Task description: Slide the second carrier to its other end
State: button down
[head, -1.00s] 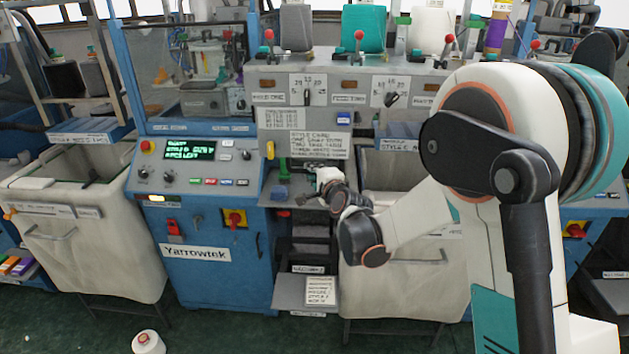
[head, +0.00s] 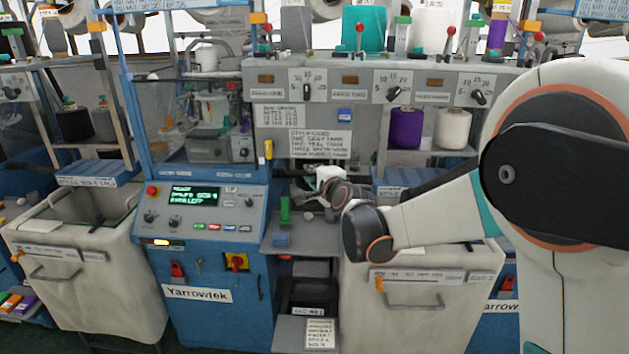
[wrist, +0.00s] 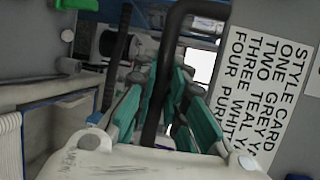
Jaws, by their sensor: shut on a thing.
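My gripper (wrist: 160,115) has teal fingers that close around a black bent bar (wrist: 190,10) in the wrist view. The bar runs up between the fingers and bends right at the top. I cannot tell from these frames whether it belongs to the second carrier; the carriers are not clearly visible. In the head view my wrist reaches into the opening under the style card (head: 320,144), and my fingers are hidden there. The style card also shows to the right of my fingers in the wrist view (wrist: 265,85).
A blue control cabinet (head: 210,290) with a lit display (head: 195,195) stands left of my wrist. A green block (head: 285,210) sits on the grey shelf beside my wrist. A white bin (head: 430,320) stands below my forearm. Purple (head: 406,128) and white (head: 453,128) cones are behind it.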

jog(key=shift+w+r, duration=0.1)
jog(key=shift+r, duration=0.75)
jog(key=shift+r+p, duration=0.1)
jog(key=shift+p, duration=0.2)
jog(key=c, duration=1.6)
grip_release()
jog(key=shift+s+d, duration=0.15)
jog(key=shift+s, duration=0.25)
jog(key=v, duration=1.1)
jog(key=shift+s+r, duration=0.1)
jog(key=shift+s, duration=0.1)
